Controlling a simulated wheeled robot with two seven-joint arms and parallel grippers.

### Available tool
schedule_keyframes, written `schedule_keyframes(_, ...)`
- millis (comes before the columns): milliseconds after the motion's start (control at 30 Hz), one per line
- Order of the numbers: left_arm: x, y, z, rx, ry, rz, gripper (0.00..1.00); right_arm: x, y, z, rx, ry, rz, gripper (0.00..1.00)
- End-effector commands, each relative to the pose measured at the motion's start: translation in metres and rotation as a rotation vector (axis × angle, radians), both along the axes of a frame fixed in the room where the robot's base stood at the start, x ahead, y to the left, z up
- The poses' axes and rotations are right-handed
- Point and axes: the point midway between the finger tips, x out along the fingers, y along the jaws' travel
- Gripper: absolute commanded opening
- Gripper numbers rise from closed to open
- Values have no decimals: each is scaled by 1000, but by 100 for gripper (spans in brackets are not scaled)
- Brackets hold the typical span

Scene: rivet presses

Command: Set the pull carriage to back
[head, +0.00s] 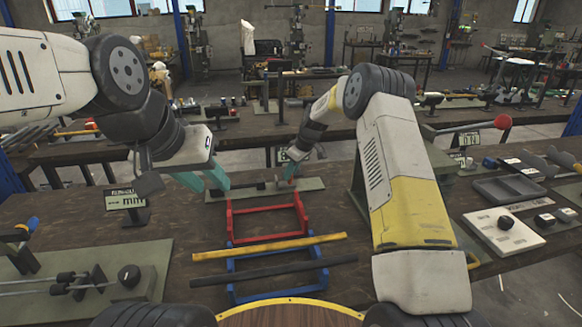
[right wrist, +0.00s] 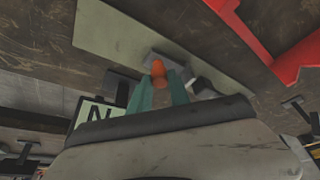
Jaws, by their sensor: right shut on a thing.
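A flat grey-green base plate (head: 309,184) lies at the middle back of the table and carries a dark slide with small blocks, which looks like the pull carriage (head: 261,186). My right gripper (head: 290,171) reaches down to its right end. In the right wrist view, my right gripper's teal fingers are shut on an orange knob (right wrist: 158,69) above a grey block (right wrist: 168,64). The knob is mostly hidden in the head view. My left gripper (head: 203,180) is open and empty, left of the plate, with its teal fingers apart.
A red frame (head: 266,236) and a blue frame (head: 312,251) with a yellow bar (head: 268,246) and a black bar (head: 274,269) stand in front. An "mm" display (head: 125,199) stands left. A white control panel (head: 503,229) and grey tray (head: 509,187) lie right.

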Motion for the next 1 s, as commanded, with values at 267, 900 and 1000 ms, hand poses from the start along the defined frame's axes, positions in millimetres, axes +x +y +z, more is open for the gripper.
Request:
schedule_keyframes(267, 0, 0, 0, 0, 0, 0, 36, -2, 9, 0, -1, 1, 1, 0)
schedule_keyframes(900, 0, 0, 0, 0, 0, 0, 36, -8, 37, 0, 2, 1, 1, 44)
schedule_keyframes(1000, 0, 0, 0, 0, 0, 0, 36, -7, 36, 0, 1, 0, 0, 44)
